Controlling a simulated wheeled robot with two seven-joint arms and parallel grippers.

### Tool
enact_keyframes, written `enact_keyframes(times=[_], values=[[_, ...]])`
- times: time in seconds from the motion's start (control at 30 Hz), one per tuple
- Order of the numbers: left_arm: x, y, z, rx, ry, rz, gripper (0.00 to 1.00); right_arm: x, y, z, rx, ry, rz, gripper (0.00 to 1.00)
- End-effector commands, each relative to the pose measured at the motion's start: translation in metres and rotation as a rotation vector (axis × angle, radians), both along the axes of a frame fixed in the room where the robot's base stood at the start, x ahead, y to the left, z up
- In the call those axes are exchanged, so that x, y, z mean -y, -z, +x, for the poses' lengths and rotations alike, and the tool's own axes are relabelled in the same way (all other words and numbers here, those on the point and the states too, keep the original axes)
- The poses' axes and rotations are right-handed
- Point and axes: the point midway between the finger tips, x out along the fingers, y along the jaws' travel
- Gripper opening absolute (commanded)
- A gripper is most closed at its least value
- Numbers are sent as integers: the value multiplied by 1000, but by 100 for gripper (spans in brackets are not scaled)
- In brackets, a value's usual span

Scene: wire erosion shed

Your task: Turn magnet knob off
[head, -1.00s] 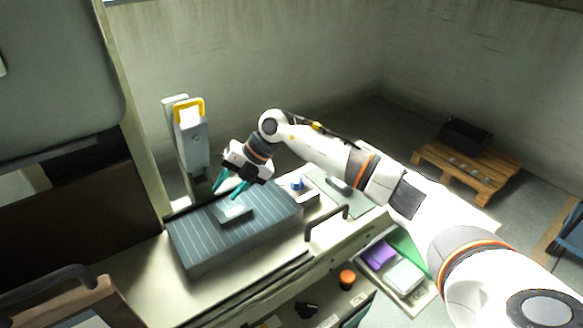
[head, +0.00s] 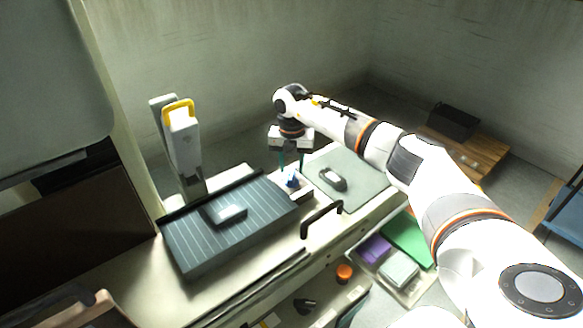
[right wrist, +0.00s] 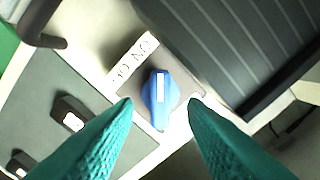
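My right gripper (head: 291,163) points down over the knob. In the wrist view its teal fingers are open (right wrist: 160,104), one on each side of the knob, with visible gaps. A grey metal block (head: 226,213) lies on the chuck. My left gripper is not in view.
A grey-green mat (head: 358,178) with a small grey device (head: 333,179) lies right of the knob. A dark bar handle (head: 320,219) rises at the bench's front edge. A grey column with a yellow handle (head: 178,107) stands behind the chuck.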

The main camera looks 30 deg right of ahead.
Motion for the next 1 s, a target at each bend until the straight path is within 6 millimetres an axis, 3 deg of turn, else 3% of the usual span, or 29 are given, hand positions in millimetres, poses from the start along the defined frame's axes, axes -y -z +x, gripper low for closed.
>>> enact_keyframes(times=[0.2,0.53,0.77,1.0], values=[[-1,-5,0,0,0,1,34,0,23,0,0,0,0,38],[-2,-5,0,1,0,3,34,0,27,0,1,-1,0,38],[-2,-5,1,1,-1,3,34,0,26,0,1,-1,0,2],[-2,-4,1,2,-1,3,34,0,26,0,1,-10,0,0]])
